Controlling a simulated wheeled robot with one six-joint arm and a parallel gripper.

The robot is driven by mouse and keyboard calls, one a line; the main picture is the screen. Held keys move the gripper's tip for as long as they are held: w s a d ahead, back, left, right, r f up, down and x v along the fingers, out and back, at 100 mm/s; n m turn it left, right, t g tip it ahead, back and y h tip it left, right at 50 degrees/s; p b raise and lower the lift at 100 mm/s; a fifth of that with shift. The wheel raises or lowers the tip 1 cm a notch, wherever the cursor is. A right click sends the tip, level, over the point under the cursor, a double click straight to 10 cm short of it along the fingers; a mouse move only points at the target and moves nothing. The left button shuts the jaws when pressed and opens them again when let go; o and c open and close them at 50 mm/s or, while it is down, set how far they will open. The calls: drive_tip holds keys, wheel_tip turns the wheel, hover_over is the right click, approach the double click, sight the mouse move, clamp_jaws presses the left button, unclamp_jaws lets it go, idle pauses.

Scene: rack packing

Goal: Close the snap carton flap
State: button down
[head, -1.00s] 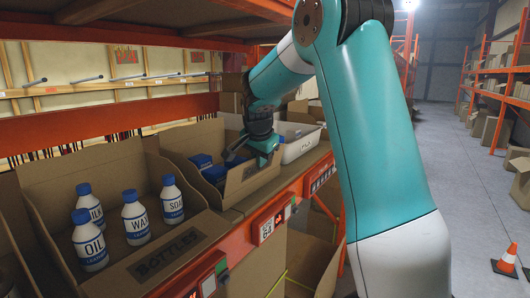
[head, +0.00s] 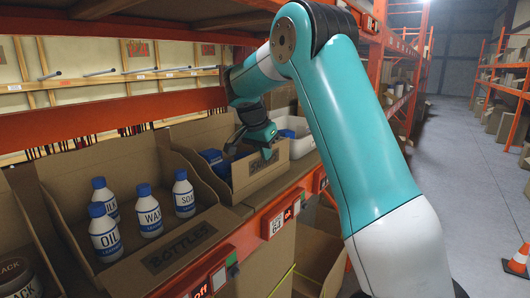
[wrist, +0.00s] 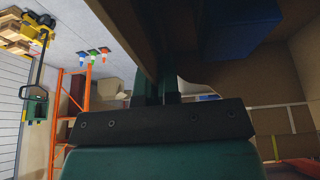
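A brown carton (head: 222,195) with blue items (head: 213,160) inside stands on the shelf in the middle of the head view; its front panel (head: 262,172) stands up and carries a dark label too small to read. I take it for the snap carton. My gripper (head: 266,150) points down at the top of this front panel. In the wrist view, my gripper's fingers (wrist: 158,88) are close together, with a brown carton panel (wrist: 130,30) and a blue item (wrist: 245,30) just beyond. Whether the fingers hold the panel is hidden.
An open bottles carton (head: 180,248) with several white, blue-capped bottles (head: 148,212) stands to the left. A white bin (head: 303,140) stands just right of the snap carton. The orange shelf beam (head: 245,240) runs along the front; an upper shelf (head: 190,30) hangs above.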

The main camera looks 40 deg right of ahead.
drive_tip(key=c, duration=1.6)
unclamp_jaws()
drive_tip(key=v, duration=1.2)
